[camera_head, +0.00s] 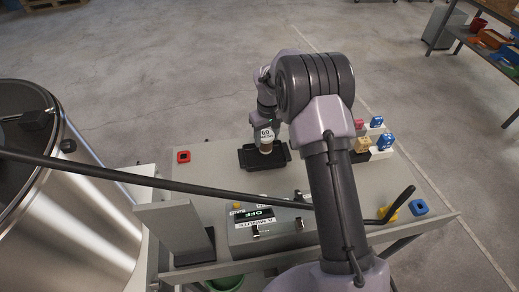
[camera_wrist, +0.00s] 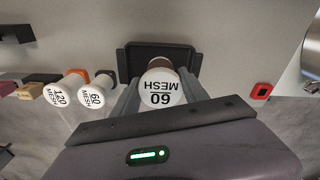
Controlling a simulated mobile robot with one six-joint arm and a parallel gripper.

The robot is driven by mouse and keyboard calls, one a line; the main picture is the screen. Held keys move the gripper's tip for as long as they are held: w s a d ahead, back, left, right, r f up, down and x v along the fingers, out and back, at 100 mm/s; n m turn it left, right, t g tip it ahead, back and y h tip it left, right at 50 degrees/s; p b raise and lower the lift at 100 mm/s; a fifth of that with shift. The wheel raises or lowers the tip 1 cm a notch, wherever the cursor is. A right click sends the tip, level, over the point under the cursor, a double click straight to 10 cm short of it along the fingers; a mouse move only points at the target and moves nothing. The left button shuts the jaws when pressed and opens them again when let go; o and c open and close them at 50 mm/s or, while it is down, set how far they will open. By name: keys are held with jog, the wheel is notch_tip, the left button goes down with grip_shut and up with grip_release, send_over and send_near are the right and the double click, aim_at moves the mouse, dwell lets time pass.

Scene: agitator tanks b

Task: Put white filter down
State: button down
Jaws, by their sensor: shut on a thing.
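A white-topped filter (camera_head: 266,134) marked 60 MESH, with a brownish body, is upright at the black tray (camera_head: 248,157) on the grey table. My gripper (camera_head: 267,124) is shut on it from above. In the wrist view the filter (camera_wrist: 161,88) sits between the two grey fingers of my gripper (camera_wrist: 160,92), and the black tray (camera_wrist: 131,60) lies behind and around it. Whether the filter's base touches the tray floor cannot be told, as its lower part is hidden.
Two other white-topped filters, 120 MESH (camera_wrist: 62,97) and 60 MESH (camera_wrist: 96,94), stand to one side. Blue-topped pieces (camera_head: 385,142) stand at the table's right. A control box (camera_head: 270,229) is at the front, a red square (camera_head: 183,157) at left, and a steel tank (camera_head: 85,200) beyond.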

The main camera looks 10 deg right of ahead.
aim_at(267, 150)
notch_tip(267, 150, down, 7)
jog(key=shift+s+d+r+b, duration=0.1)
jog(key=shift+s+b, duration=0.05)
jog(key=shift+b, duration=0.45)
jog(key=c, duration=0.6)
grip_release()
jog(key=shift+f, duration=0.2)
